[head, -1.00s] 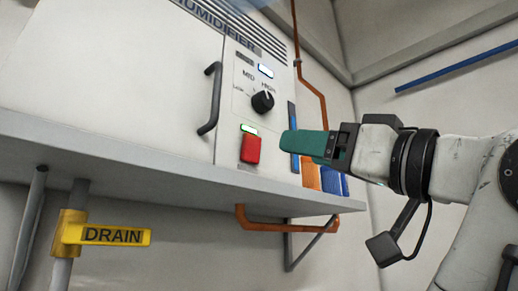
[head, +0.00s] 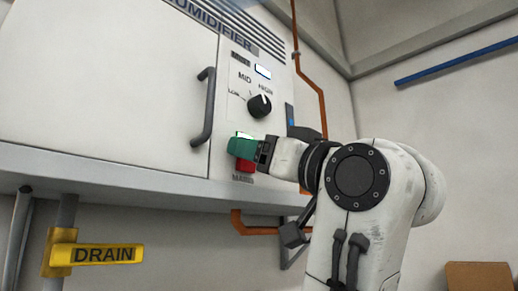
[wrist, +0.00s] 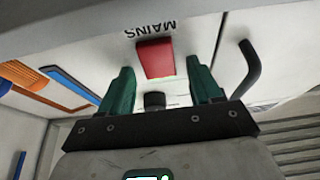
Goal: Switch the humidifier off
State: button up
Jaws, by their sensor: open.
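The humidifier (head: 150,85) is a white cabinet with a control panel on its right side. Its red MAINS switch (head: 244,166) sits low on the panel, partly hidden behind my green fingers in the head view. My gripper (head: 240,148) is at the panel, in front of the switch. In the wrist view the red switch (wrist: 156,58) shows upside down, between and beyond the two parted, empty fingers (wrist: 160,82). I cannot tell whether they touch it. A lit strip (head: 243,134) shows just above my fingers. The black dial (head: 259,105) is above.
A dark door handle (head: 203,107) stands out left of the panel, close to my gripper. A shelf edge (head: 90,182) runs below. Orange pipe (head: 250,229) and a yellow DRAIN lever (head: 105,254) are under it. Blue and orange items (wrist: 60,88) lie beside the panel.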

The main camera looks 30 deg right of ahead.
jog(key=c, duration=1)
jog(key=shift+w+r+g+h, duration=0.1)
jog(key=shift+r+g+h, duration=0.2)
jog(key=shift+g, duration=0.6)
jog(key=shift+r+g+h, duration=0.25)
jog(key=shift+g+h, duration=0.05)
jog(key=shift+g, duration=0.6)
jog(key=shift+c, duration=0.2)
jog(key=o, duration=1)
jog(key=shift+o, duration=0.2)
jog(key=b+v, duration=0.5)
jog(key=v, duration=0.5)
jog(key=shift+s+b, duration=0.3)
jog(key=shift+s, duration=0.05)
